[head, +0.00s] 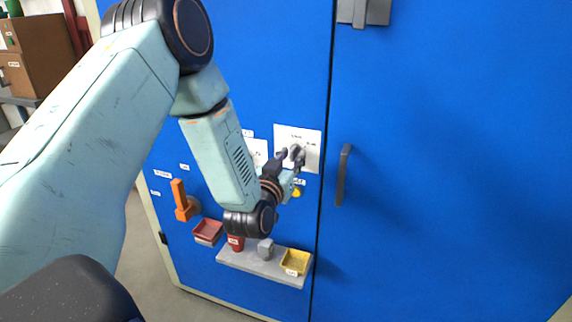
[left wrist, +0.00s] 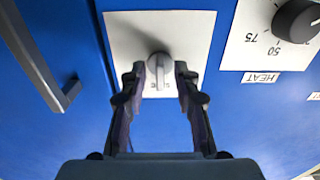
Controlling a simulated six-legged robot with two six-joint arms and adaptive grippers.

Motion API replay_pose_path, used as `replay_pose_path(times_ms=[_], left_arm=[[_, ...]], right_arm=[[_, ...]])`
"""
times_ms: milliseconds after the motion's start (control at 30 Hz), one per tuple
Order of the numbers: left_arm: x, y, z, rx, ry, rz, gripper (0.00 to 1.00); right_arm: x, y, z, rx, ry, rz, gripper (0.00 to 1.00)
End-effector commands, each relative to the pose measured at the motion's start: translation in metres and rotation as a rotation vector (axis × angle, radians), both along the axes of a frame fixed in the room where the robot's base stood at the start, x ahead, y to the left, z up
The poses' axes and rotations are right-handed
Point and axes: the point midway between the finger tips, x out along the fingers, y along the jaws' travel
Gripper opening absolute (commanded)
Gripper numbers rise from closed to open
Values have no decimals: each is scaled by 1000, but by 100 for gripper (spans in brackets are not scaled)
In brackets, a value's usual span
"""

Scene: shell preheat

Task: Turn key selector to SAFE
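The key selector is a grey round knob with a light bar (left wrist: 159,69), mounted on a white plate (left wrist: 117,31) on the blue cabinet. In the left wrist view its bar points toward the bottom of the picture. The plate also shows in the head view (head: 311,138), where the fingers partly cover the knob. My left gripper (left wrist: 159,82) is open, with one dark finger on each side of the knob and a visible gap beside it. It also shows at the plate in the head view (head: 290,156). Small print on the plate is unreadable. My right gripper is not in view.
Right of the plate in the wrist view is a black dial (left wrist: 299,20) above a HEAT label (left wrist: 262,77). A door handle (head: 343,175) stands out nearby. Below are a grey shelf (head: 267,268), a yellow tray (head: 296,261), a red tray (head: 207,229) and an orange lever (head: 181,200).

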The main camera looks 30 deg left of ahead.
Motion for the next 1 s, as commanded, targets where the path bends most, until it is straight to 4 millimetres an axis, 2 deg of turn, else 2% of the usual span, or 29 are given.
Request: replay_pose_path(times_ms=[167,400,600,800,1000], left_arm=[[-22,-5,-1,-3,3,0,31],[-71,-17,-1,-5,4,1,31],[-102,-24,-1,-2,4,1,31],[-114,-27,0,-1,2,0,31],[-115,-28,0,-1,1,1,31]], right_arm=[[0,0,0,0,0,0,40],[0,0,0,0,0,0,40],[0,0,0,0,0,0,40],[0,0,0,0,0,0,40],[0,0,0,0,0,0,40]])
